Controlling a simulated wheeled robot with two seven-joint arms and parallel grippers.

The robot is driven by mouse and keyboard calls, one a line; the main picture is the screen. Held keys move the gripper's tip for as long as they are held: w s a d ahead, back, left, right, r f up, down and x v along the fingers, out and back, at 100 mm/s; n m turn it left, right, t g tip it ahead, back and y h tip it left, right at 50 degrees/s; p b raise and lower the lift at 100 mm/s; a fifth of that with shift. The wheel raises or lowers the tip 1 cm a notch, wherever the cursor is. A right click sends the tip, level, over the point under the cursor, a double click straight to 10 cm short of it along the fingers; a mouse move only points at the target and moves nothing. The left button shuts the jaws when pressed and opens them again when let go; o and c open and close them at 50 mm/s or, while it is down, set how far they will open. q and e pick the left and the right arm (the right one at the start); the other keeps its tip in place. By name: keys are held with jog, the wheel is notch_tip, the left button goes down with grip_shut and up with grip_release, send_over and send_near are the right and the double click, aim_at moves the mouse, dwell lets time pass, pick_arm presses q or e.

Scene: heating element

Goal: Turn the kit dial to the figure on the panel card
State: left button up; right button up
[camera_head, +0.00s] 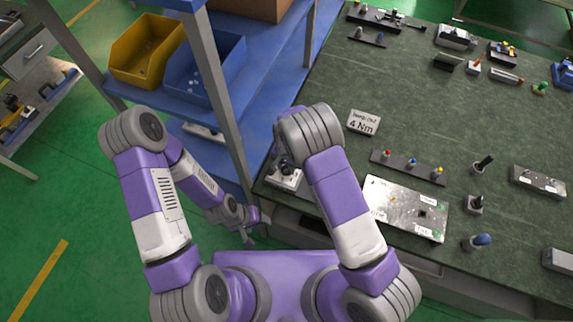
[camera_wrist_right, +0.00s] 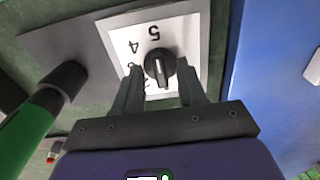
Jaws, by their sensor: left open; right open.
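The kit dial is a black knob (camera_wrist_right: 160,68) with a white line, on a white plate (camera_wrist_right: 191,30) printed with figures. In the right wrist view, the line runs roughly up-down and the 5 is just above the knob; a 4 is to its upper left. My right gripper (camera_wrist_right: 160,76) is open, its fingers on either side of the knob with small gaps. The head view shows part of the plate (camera_head: 288,182) at the bench corner; my right arm hides most of that gripper. My left gripper (camera_head: 249,232) hangs open and empty beside the bench.
A green-handled tool (camera_wrist_right: 30,132) lies left of the dial in the wrist view. A metal plate (camera_head: 405,208) and a strip with coloured knobs (camera_head: 409,167) lie on the bench. A blue shelf rack (camera_head: 225,120) with yellow (camera_head: 148,50) and blue bins stands close at the left.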

grip_shut()
jog(key=shift+w+n, duration=0.1)
jog(key=shift+n, duration=0.2)
jog(key=n+b, duration=0.3)
jog(key=n, duration=0.1)
jog(key=shift+f, duration=0.1)
jog(key=shift+n+b, duration=1.1)
jog(key=shift+n, duration=1)
grip_release()
